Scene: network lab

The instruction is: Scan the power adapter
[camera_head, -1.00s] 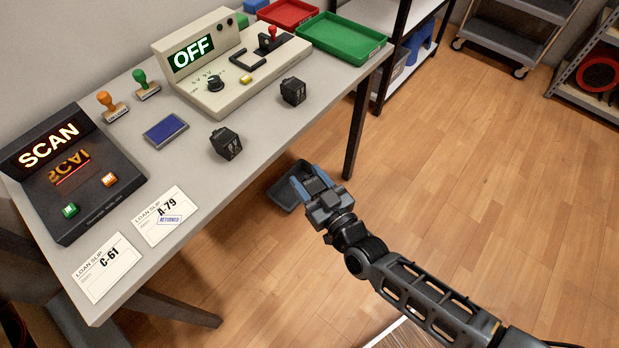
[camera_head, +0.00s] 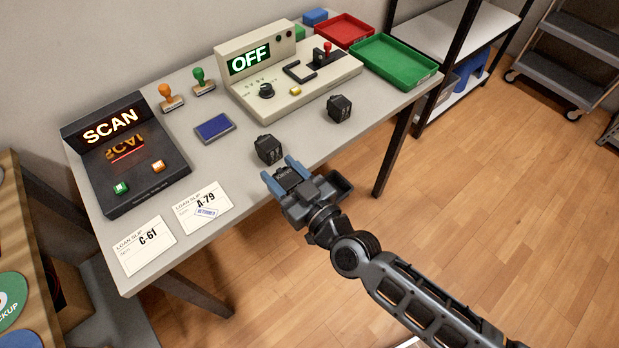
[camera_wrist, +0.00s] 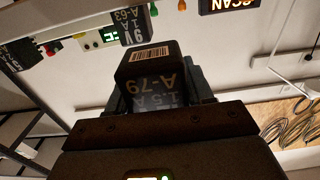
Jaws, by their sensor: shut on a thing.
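My gripper (camera_head: 281,174) is shut on a black power adapter (camera_head: 288,178), just off the table's front edge. The wrist view shows this adapter (camera_wrist: 150,68) between the fingers, with a barcode on its end and A-79 and 1.5 A on its side. The scanner (camera_head: 150,187) stands at the table's left end, with a lit SCAN sign, a red-glowing window (camera_head: 127,148), a green button (camera_head: 121,187) and an orange button (camera_head: 158,166). My gripper is to the right of the scanner, apart from it.
Two other black adapters (camera_head: 268,149) (camera_head: 340,108) stand on the table. A blue pad (camera_head: 214,127), stamps (camera_head: 171,98), a tester reading OFF (camera_head: 290,85) and trays (camera_head: 395,62) stand behind.

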